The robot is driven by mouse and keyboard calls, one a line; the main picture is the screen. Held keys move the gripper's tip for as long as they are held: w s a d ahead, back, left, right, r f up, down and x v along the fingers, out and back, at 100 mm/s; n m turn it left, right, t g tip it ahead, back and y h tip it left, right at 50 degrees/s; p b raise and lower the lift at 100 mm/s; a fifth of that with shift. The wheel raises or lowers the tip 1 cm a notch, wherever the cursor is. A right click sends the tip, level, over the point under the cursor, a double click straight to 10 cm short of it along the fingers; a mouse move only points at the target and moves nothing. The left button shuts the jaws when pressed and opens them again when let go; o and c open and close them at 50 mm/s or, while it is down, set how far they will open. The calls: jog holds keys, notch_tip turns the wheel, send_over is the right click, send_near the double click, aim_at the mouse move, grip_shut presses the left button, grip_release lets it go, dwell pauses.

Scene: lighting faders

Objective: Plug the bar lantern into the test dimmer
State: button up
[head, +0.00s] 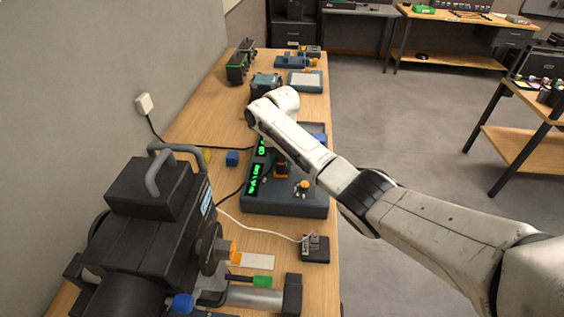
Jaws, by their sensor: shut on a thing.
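A big black stage lantern (155,188) with a grey handle stands on the near left of the bench; I cannot tell whether it is the bar lantern. The dimmer, a dark blue-grey console (285,206) with green lit displays (255,180), lies at mid bench under my arm. A pale cable runs from beside the lantern to a grey plug-like piece on a small black block (317,256). My arm reaches across the console and hides part of it. My gripper is hidden behind the arm. A dark and orange piece (282,168) shows just below the arm, on or over the console.
A blue block (232,158) lies left of the console. A white wall plug (144,104) has a dark cable running to the bench. Dark and green devices (237,68) stand at the far end. Green and pale pieces (256,260) lie in front. Open floor lies right of the bench.

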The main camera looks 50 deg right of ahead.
aim_at(283, 172)
jog(key=shift+s+a+f, duration=0.2)
jog(key=shift+s+f, duration=0.15)
jog(key=shift+f, duration=0.45)
jog(key=shift+s+a+f, duration=0.15)
jog(key=shift+s+f, duration=0.15)
jog(key=shift+f, duration=0.5)
jog(key=shift+w+r+p, duration=0.1)
jog(key=shift+r+p, duration=0.2)
jog(key=shift+p, duration=0.2)
jog(key=shift+w+d+r+p, duration=0.3)
jog(key=shift+r+p, duration=0.2)
jog(key=shift+p, duration=0.2)
jog(key=shift+w+a+r+g, duration=0.15)
jog(key=shift+a+r+g, duration=0.05)
jog(key=shift+r+g, duration=0.15)
jog(key=shift+d+r+p, duration=0.1)
jog(key=shift+r+p, duration=0.45)
jog(key=shift+r, duration=0.7)
jog(key=shift+c, duration=0.4)
jog(key=shift+r, duration=0.1)
